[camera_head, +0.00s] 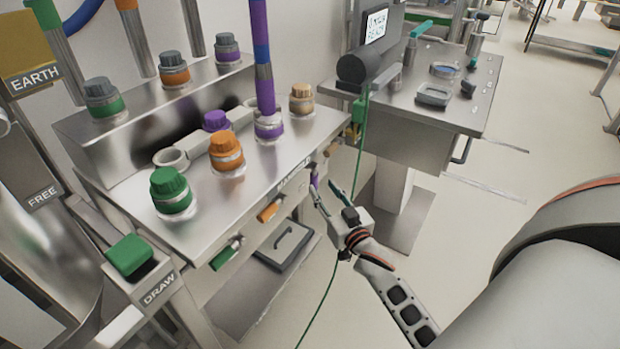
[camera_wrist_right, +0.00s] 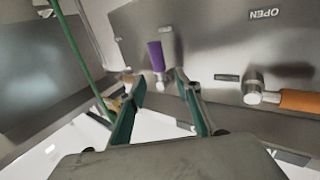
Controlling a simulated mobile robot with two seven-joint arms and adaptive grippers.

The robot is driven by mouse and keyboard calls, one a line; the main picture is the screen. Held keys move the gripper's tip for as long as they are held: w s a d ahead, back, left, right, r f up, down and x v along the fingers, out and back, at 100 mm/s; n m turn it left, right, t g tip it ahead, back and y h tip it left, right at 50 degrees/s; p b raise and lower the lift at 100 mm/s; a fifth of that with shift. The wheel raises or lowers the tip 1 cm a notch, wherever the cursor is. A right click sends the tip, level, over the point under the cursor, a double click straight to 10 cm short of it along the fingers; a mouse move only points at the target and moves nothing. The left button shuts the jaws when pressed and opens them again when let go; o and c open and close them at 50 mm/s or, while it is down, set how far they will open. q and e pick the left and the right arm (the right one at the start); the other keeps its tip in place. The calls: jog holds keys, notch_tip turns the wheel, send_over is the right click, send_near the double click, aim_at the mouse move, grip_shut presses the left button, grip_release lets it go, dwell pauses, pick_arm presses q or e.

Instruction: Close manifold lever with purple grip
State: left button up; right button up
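In the right wrist view the purple grip (camera_wrist_right: 157,56) stands roughly upright in the picture, ahead of the fingertips. My right gripper (camera_head: 325,189) is open in front of this lever. In the right wrist view its green-padded fingers (camera_wrist_right: 160,79) are spread with nothing between them, and the purple grip shows beyond the gap. I cannot tell whether a finger touches the grip. My left gripper is not in view.
Levers with an orange grip (camera_head: 268,212) and a green grip (camera_head: 223,257) sit further left on the bench front. A green hose (camera_head: 349,205) hangs close beside the gripper. A side table (camera_head: 455,105) stands behind.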

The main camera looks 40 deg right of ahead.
aim_at(316, 177)
jog(key=w, duration=0.2)
jog(key=w+d, duration=0.1)
jog(key=w, duration=0.1)
jog(key=w+b, duration=0.1)
jog(key=w, duration=0.2)
jog(key=shift+w+d, duration=0.1)
jog(key=shift+d, duration=0.15)
jog(key=shift+c, duration=0.3)
jog(key=shift+r, duration=0.1)
grip_shut()
